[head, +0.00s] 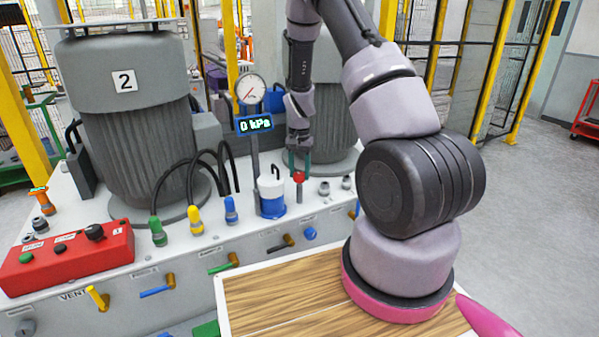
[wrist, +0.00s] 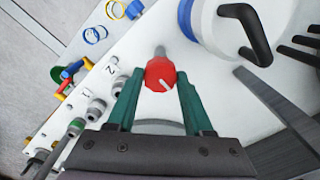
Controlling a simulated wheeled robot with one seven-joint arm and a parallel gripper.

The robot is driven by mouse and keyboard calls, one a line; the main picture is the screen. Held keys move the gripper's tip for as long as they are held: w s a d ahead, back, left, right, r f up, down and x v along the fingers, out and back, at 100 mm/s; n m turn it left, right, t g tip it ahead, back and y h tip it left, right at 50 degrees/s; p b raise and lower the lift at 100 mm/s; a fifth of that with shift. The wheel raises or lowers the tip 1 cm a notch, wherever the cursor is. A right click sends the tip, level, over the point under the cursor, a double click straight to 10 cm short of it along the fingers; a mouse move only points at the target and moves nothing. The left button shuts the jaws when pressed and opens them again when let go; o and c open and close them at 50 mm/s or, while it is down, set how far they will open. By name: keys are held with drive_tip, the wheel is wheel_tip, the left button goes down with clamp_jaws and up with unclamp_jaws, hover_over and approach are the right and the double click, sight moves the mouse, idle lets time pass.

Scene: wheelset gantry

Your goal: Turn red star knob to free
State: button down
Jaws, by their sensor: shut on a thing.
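In the head view the knob (head: 299,177) shows small and red at the fingertips of my gripper (head: 299,165), right of the blue and white pot. My gripper is shut on the knob from above. The markings for the knob's positions are not readable.
The blue and white pot with a black handle (head: 271,195) stands close to the left of the knob. A gauge (head: 251,89) with a "0 kPa" display (head: 255,125) stands behind. Grey fittings (head: 324,188) stand to the right. Large motor 2 (head: 135,120) is at left.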

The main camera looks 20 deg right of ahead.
sight(299, 174)
idle(0.3)
drive_tip(key=shift+c, duration=1.5)
unclamp_jaws()
wheel_tip(299, 174, up, 11)
drive_tip(key=shift+f, duration=0.1)
